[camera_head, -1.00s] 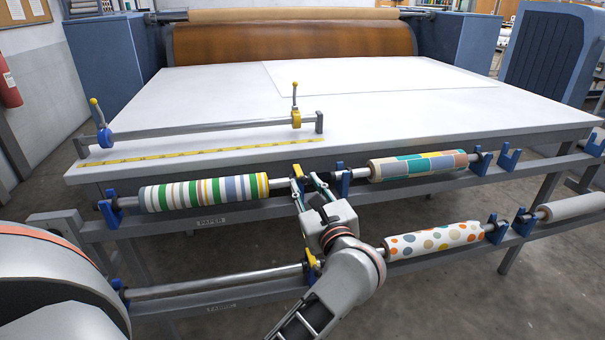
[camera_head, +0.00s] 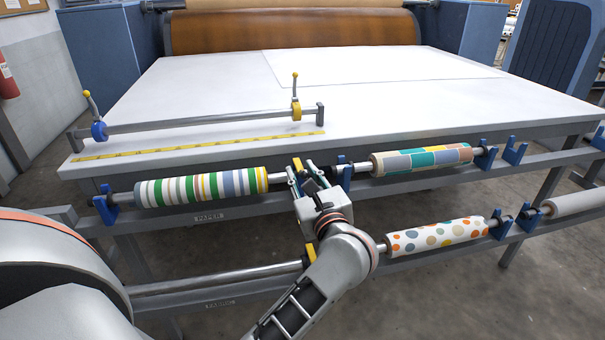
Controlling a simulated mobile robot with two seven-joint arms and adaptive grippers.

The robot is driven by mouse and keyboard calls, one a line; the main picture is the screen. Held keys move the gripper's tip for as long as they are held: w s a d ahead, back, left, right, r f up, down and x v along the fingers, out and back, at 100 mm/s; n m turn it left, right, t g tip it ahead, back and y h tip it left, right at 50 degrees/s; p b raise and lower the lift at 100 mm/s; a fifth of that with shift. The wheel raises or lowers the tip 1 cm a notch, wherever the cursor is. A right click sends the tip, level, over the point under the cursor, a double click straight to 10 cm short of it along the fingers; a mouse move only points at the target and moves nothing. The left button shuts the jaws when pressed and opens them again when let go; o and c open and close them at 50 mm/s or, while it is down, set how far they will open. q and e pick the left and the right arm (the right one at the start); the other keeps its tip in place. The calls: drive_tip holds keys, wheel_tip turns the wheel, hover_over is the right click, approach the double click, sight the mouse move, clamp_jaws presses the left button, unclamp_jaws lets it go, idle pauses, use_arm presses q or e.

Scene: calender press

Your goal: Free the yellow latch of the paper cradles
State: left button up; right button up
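The upper paper cradle's yellow latch (camera_head: 298,165) shows just beyond my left gripper's fingertips, beside the right end of the striped paper roll (camera_head: 203,187). It is partly hidden by the gripper. My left gripper (camera_head: 299,174) has its fingers apart, with the tips at the latch, one to each side in the picture. I cannot tell whether they touch it. Another yellow latch (camera_head: 309,252) is on the lower cradle at the right end of the bare bar (camera_head: 215,278), partly behind my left arm. My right gripper is not in view.
A patterned roll (camera_head: 421,160) and a dotted roll (camera_head: 436,236) lie in blue cradles to the right. The white press table (camera_head: 220,95) stands behind the rack, with a clamp bar (camera_head: 200,121) on it. Floor is open at the lower right.

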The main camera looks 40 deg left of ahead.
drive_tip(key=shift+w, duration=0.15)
use_arm(q)
drive_tip(key=shift+s+d, duration=0.1)
drive_tip(key=shift+d, duration=0.1)
drive_tip(key=v, duration=0.7)
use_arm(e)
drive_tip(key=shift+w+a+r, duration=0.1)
